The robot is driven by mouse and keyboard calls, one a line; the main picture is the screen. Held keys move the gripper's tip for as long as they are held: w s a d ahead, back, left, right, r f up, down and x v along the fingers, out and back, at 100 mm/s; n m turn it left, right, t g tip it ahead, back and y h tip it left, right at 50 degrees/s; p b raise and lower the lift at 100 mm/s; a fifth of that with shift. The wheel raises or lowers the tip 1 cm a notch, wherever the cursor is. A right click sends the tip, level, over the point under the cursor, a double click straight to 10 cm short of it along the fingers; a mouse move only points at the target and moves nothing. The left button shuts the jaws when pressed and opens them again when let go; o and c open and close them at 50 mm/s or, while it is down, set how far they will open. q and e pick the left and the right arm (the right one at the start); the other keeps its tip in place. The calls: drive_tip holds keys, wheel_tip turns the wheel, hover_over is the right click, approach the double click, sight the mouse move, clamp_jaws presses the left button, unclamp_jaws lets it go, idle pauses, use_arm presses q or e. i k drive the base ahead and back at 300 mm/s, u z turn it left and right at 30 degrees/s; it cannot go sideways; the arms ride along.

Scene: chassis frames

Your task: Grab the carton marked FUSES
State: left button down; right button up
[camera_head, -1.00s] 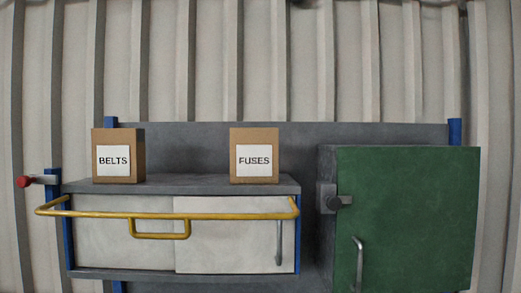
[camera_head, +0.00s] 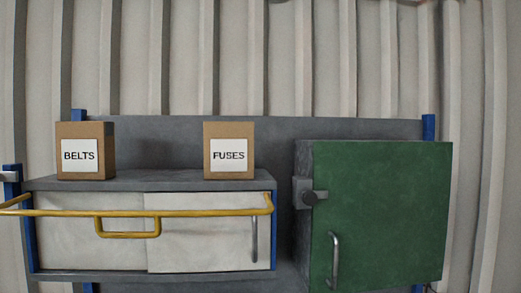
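The carton marked FUSES (camera_head: 229,151) is a brown box with a white label. It stands upright on the right part of the grey top (camera_head: 150,182) of a cabinet. Neither of my grippers shows in the head view, so where they are relative to the carton cannot be seen.
A similar carton marked BELTS (camera_head: 85,151) stands to the left on the same top, with free room between the two. A yellow rail (camera_head: 185,213) runs across the cabinet front. A green door (camera_head: 382,215) with a handle (camera_head: 334,262) is at the right, its box higher than the cabinet top.

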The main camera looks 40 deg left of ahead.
sight(229, 147)
drive_tip(key=i, duration=0.5)
drive_tip(key=u, duration=2.8)
